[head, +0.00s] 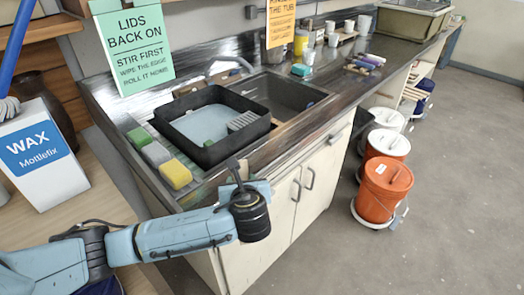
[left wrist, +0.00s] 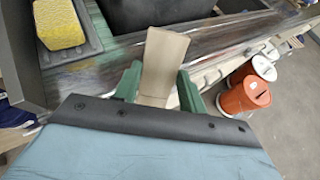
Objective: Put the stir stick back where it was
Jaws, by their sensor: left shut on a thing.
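The stir stick (left wrist: 165,58) is a flat, beige-grey paddle in the left wrist view, pointing away from my wrist. My left gripper (left wrist: 160,88) is shut on it, with a green finger on each side. The stick's lower end is hidden behind the dark edge of my gripper body. In the head view my left arm reaches in front of the sink counter, and I cannot make out the stick there. My right gripper is in neither view.
A black tub (head: 212,125) sits at the sink, with sponges (head: 175,174) beside it. An orange lidded bucket (head: 383,190) and white-lidded buckets (head: 387,143) stand on the floor at right. A wax box (head: 42,155) stands at left.

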